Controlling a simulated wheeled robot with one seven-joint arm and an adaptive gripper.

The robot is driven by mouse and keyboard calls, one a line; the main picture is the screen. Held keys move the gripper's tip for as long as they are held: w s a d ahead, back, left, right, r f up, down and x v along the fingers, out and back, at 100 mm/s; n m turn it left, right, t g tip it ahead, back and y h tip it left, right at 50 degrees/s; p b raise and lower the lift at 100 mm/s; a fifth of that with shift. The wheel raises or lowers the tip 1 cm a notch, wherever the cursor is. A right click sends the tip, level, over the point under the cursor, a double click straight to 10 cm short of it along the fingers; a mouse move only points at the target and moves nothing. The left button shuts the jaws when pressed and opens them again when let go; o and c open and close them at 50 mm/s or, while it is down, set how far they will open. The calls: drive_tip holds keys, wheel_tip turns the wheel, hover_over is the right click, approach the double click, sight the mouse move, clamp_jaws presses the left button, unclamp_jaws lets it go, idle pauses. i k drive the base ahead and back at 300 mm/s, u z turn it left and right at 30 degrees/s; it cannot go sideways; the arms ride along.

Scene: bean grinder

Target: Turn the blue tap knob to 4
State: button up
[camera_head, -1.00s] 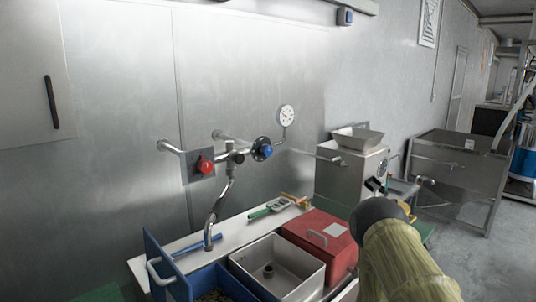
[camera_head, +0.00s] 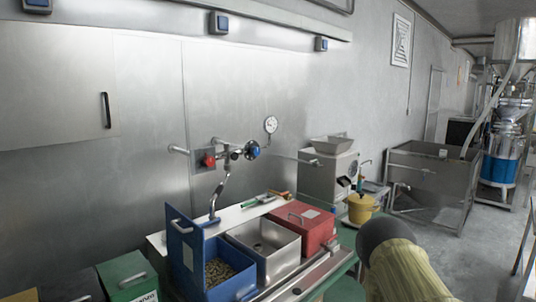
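The blue tap knob (camera_head: 252,149) is on the wall-mounted pipework above the sink, in the middle of the head view. A red knob (camera_head: 208,160) on a grey plate is to its left, and a round dial gauge (camera_head: 270,125) is above it to the right. The tap spout (camera_head: 219,192) curves down from the pipes. Any numbers on the blue knob are too small to read. My arm, in a yellowish sleeve with a dark rounded joint, shows at the lower right, well apart from the knob. My gripper's fingers are not visible.
Below the tap are a steel sink (camera_head: 297,249), a blue bin (camera_head: 185,262) with beans and a red box (camera_head: 325,225). A grinder (camera_head: 316,175) and a yellow pot (camera_head: 361,209) stand to the right. Floor is open at far right.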

sight(255, 151)
drive_tip(key=z, duration=1)
drive_tip(key=i, duration=1.05)
drive_tip(key=u, duration=1.25)
